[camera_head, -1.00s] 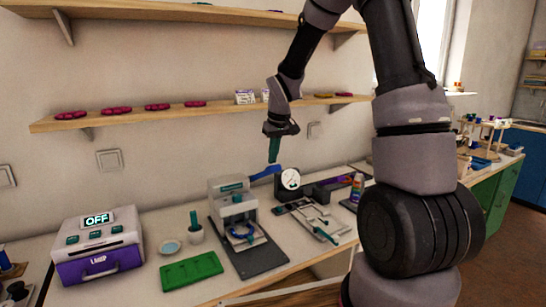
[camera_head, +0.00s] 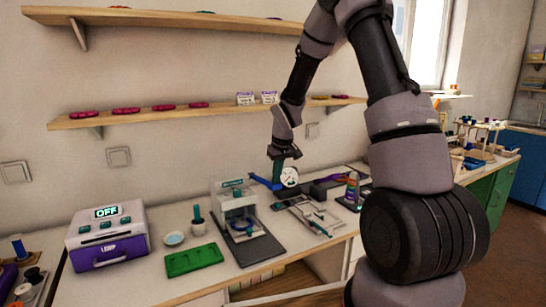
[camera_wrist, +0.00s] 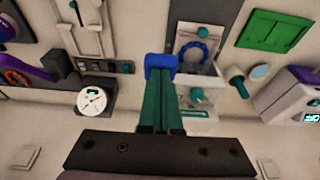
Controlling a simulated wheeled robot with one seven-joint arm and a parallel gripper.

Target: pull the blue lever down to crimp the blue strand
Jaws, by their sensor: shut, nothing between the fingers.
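The crimp press (camera_head: 232,196) is a pale grey frame on a dark base plate. Its blue lever (camera_head: 262,183) sticks out to the right and slopes down towards its outer end. The lever's end (camera_wrist: 160,62) shows in the wrist view at the tips of my fingers. My gripper (camera_head: 277,178) is shut with green fingers pressed together, and its tips appear to touch the lever from above. The blue strand (camera_wrist: 193,50) lies as a beaded ring in the press, and it also shows in the head view (camera_head: 240,226). The exact contact point is partly hidden.
A dial gauge (camera_wrist: 92,101) stands close beside the lever. A wooden shelf (camera_head: 215,112) runs along the wall behind my arm.

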